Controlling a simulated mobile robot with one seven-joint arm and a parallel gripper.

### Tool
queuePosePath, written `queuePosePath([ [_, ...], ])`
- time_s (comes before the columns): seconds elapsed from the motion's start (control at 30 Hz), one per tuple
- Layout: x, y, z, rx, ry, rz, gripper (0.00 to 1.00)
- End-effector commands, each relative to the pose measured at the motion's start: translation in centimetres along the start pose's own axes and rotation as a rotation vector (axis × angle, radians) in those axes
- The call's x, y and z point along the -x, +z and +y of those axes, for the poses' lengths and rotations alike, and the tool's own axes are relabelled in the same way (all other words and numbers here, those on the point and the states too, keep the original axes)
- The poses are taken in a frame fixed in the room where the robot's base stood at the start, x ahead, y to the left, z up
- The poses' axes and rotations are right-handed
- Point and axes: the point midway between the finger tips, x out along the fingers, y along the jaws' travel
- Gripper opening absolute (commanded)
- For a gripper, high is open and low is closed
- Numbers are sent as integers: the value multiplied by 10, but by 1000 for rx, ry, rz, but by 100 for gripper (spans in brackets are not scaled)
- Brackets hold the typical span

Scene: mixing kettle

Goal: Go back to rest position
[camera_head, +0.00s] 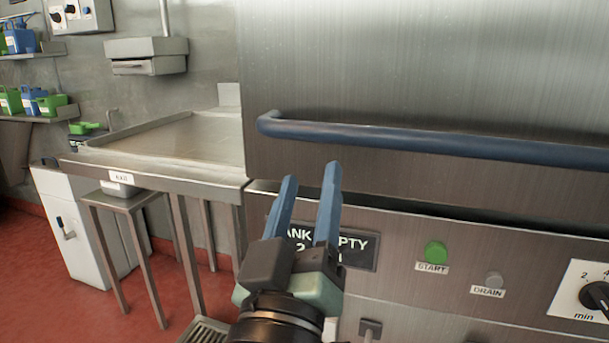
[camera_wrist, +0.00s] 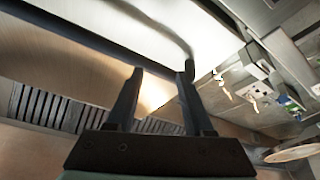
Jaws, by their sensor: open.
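My gripper (camera_head: 309,182) is open and empty, its two blue fingers pointing up and apart in the head view. It is in front of the steel machine's lower panel, a little below and left of the long blue handle bar (camera_head: 400,138). The fingers cover part of a dark display (camera_head: 358,248) reading "TANK EMPTY". In the wrist view my gripper (camera_wrist: 162,72) shows as two dark fingers with nothing between them. I cannot tell how far the fingertips are from the panel.
A green START button (camera_head: 435,252), a grey DRAIN button (camera_head: 494,281) and a black dial (camera_head: 597,297) are on the panel at right. A steel table (camera_head: 170,140) and a small stool (camera_head: 125,200) stand left. Shelves (camera_head: 35,117) with coloured jugs hang far left. Red floor shows below.

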Motion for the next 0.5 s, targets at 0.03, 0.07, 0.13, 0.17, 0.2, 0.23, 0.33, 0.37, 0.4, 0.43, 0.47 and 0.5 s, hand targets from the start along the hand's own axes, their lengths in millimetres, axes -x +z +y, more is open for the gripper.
queuePosePath([
  [0.03, -8, -43, 27, -108, 17, 77, 52],
  [0.07, -10, -63, 39, -170, 18, 119, 52],
  [0.13, -9, -109, 67, -309, 13, 223, 52],
  [0.17, -7, -129, 79, -367, 6, 270, 52],
  [0.2, -2, -155, 94, -440, -6, 335, 52],
  [0.23, 2, -175, 106, -492, -18, 384, 52],
  [0.33, -1, -222, 130, -576, -50, 449, 52],
  [0.37, -6, -230, 133, -573, -50, 445, 52],
  [0.4, -11, -240, 138, -571, -49, 444, 52],
  [0.43, -14, -247, 142, -571, -49, 444, 52],
  [0.47, -18, -255, 146, -570, -49, 443, 52],
  [0.5, -23, -264, 151, -570, -49, 443, 52],
])
